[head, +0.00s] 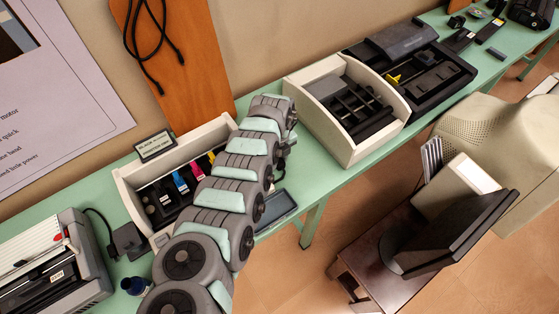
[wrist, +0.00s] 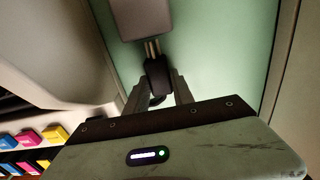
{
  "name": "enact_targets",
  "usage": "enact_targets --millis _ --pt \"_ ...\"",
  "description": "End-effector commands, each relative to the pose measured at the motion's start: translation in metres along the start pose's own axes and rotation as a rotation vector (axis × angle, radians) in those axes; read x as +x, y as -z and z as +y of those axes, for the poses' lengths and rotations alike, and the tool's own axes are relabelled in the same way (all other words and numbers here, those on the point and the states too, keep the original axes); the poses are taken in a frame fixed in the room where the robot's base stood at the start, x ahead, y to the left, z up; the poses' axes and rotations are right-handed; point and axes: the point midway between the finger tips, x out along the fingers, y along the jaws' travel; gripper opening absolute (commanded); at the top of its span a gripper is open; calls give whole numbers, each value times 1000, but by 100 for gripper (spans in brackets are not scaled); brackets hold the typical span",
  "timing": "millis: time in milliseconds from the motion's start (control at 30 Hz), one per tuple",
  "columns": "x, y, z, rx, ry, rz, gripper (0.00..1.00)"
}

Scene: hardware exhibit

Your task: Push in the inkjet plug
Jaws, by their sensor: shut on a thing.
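In the wrist view my gripper (wrist: 158,88) is shut on a small black plug (wrist: 157,72). Metal prongs show between the plug and a grey-brown block (wrist: 140,18) at the top of the view. The plug's body stands a little apart from the block; whether the prong tips are inside it I cannot tell. The open inkjet printer (head: 128,203), a pale case with coloured cartridges (head: 181,181), stands on the green table in the head view. In that view my arm covers its right side, and my fingers and the plug are hidden.
The green table (head: 322,187) shows bare right of the printer. Another opened pale printer (head: 345,146) and a black one (head: 440,75) stand farther right. A black adapter with a cable (head: 127,240) lies at left by a grey printer (head: 60,265). A sign (head: 155,145) stands behind.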

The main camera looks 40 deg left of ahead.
Motion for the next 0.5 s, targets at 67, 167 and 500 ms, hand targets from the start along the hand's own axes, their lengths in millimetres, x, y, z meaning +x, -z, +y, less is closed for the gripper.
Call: enact_targets --millis 67,167,500 --pt "6 -8 0 0 -1 -5 0" --pt "8 -17 0 -1 -1 -8 0" --pt "1 -31 0 -1 2 -2 0"
